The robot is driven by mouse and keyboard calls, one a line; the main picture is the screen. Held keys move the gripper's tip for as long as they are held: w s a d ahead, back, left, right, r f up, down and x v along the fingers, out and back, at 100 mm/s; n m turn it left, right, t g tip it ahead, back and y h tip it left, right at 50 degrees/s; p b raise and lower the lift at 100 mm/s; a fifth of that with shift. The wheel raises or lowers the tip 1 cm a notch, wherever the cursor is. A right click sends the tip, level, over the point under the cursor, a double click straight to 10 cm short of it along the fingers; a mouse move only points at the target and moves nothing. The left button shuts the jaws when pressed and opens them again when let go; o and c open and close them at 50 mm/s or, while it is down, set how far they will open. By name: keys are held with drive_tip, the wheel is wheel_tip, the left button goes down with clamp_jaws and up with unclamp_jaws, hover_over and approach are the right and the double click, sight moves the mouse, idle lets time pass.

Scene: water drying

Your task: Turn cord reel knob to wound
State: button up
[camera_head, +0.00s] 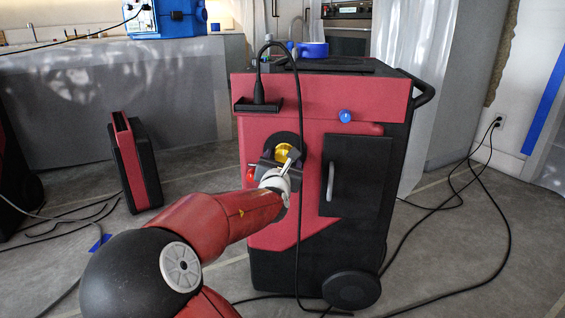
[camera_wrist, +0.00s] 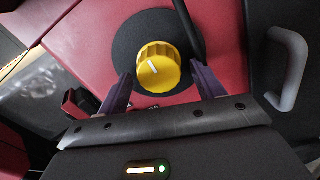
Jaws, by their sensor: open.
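The cord reel knob (camera_wrist: 158,68) is yellow and ribbed, with a white pointer line on its face. It sits on a round black plate (camera_wrist: 128,42) on the front of the red and black machine (camera_head: 265,222). In the head view the knob (camera_head: 284,151) shows just above my gripper (camera_head: 282,166). In the wrist view my gripper (camera_wrist: 163,88) is open, with one finger to the left and one to the right of the knob. The fingers look apart from it. The pointer line slants toward the upper left; no position labels can be read.
A grey door handle (camera_wrist: 288,70) is right of the knob. A black cord (camera_head: 299,190) hangs down the machine's front, close to my gripper. A blue knob (camera_head: 345,116) is higher up. A red and black case (camera_head: 138,162) stands left; cables lie on the floor.

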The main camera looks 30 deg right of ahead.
drive_tip(key=shift+c, duration=0.2)
drive_tip(key=c, duration=0.9)
drive_tip(key=shift+c, duration=0.2)
